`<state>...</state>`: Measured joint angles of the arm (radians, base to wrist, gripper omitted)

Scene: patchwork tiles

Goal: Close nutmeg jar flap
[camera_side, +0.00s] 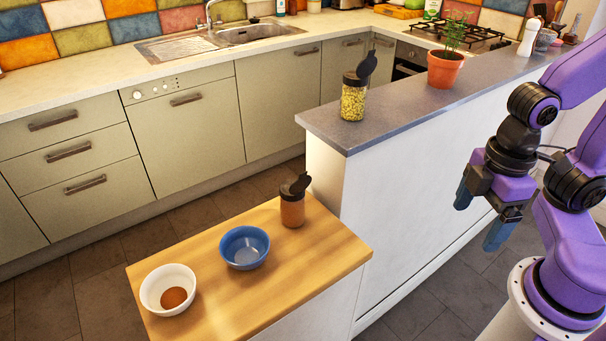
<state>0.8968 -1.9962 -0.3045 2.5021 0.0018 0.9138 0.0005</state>
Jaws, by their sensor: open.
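A small jar of brown powder (292,211), which I take as the nutmeg jar, stands upright near the back of the wooden top. Its dark flap (301,184) stands raised at the right of the lid. A second jar (353,102), with yellow-green pieces inside, stands on the grey ledge, and its dark flap (367,66) is raised too. No label is readable on either jar. My gripper (480,216) is open and empty at the right, in front of the white half wall, well apart from both jars. Its fingers point down.
A blue bowl (244,247) stands left of the brown jar. A white bowl (168,289) with brown powder is at the front left. The ledge (410,107) stands higher than the wooden top (248,308) and holds a potted plant (445,68). The wooden top's right part is clear.

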